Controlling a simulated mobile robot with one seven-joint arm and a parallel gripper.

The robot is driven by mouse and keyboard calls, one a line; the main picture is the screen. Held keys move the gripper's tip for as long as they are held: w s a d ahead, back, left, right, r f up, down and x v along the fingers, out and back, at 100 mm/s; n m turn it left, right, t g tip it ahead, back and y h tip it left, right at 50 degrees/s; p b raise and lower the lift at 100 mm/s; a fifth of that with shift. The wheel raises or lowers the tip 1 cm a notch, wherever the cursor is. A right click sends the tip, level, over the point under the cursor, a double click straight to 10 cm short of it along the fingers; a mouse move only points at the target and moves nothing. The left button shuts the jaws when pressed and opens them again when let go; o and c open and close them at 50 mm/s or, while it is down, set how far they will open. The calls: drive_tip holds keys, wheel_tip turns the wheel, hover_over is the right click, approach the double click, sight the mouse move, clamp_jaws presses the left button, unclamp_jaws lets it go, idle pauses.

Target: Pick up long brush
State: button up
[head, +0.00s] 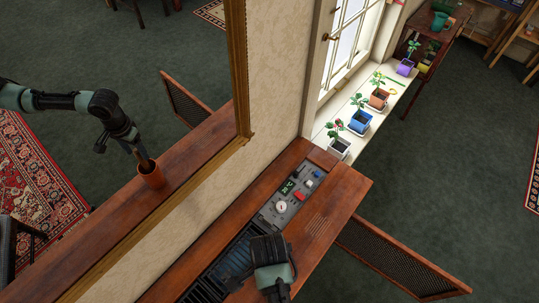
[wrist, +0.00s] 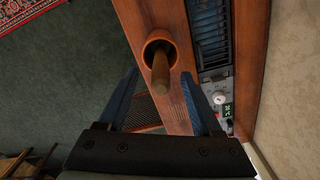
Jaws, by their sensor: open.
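A long brush with a brown handle (wrist: 161,78) stands in an orange-brown pot (wrist: 174,42) in the wrist view. The handle rises from the pot's dark mouth toward the camera. My gripper (wrist: 160,76) is open, with one blue finger on each side of the handle in the picture; I cannot tell whether either touches it. In the head view my gripper (head: 262,262) is at the bottom, over the wooden shelf. There the pot (head: 151,174) and handle show only in the mirror, with my arm's reflection; the direct view of them is hidden. The brush's lower end is hidden.
The wooden shelf (head: 325,205) holds a panel with knobs and a dark grille (head: 222,268). A wall and a framed mirror (head: 241,75) stand close beside it. Several potted plants line the white windowsill (head: 352,147). A mesh panel (head: 395,260) juts out on the right.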

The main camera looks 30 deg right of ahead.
drive_tip(key=shift+d+f+p, duration=0.1)
drive_tip(key=shift+f+p, duration=0.35)
drive_tip(key=shift+f, duration=2.15)
clamp_jaws()
